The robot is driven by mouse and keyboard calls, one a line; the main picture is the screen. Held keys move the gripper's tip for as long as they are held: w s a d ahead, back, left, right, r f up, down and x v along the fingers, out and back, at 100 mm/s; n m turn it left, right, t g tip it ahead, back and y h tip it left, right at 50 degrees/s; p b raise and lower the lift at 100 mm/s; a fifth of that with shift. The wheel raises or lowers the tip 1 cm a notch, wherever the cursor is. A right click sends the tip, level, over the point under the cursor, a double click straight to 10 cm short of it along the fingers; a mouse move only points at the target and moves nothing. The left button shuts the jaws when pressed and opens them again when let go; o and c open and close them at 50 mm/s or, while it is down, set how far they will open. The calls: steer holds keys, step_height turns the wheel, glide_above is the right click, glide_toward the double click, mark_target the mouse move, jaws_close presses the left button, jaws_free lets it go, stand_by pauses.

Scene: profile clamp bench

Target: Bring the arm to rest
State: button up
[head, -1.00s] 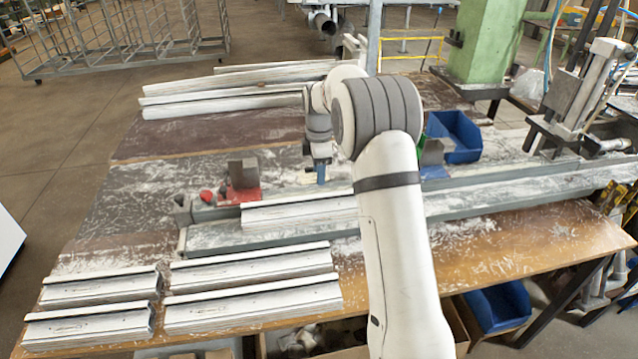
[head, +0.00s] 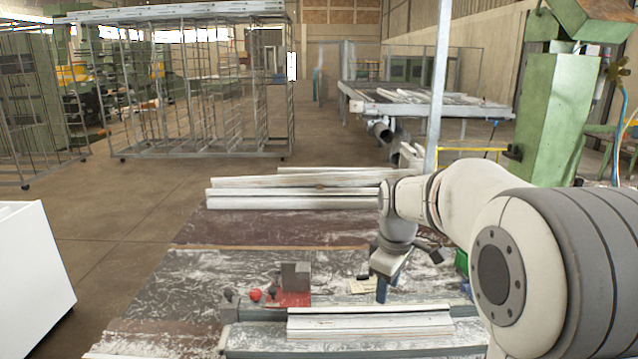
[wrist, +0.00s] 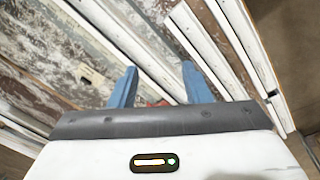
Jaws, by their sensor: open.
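My gripper (head: 383,288) hangs over the middle of the bench (head: 200,280) in the head view, pointing down. In the wrist view its two blue fingers (wrist: 157,78) are spread apart with nothing between them. Below it in the head view, a white profile (head: 370,322) lies along the grey rail near the front. A red clamp with a grey block (head: 296,276) stands left of my gripper. My arm reaches in from the right and hides the right part of the bench.
Long white profiles (head: 290,200) lie along the bench's back. A green column (head: 550,120) stands at the back right. Metal rack trolleys (head: 200,90) stand on the floor behind. A white cabinet (head: 32,275) is at the left. The floor between is clear.

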steer(key=s+f+m+t, duration=0.1)
steer(key=s+m, duration=0.9)
steer(key=s, duration=1.4)
steer(key=shift+m+t, duration=0.3)
steer(key=shift+t, duration=0.2)
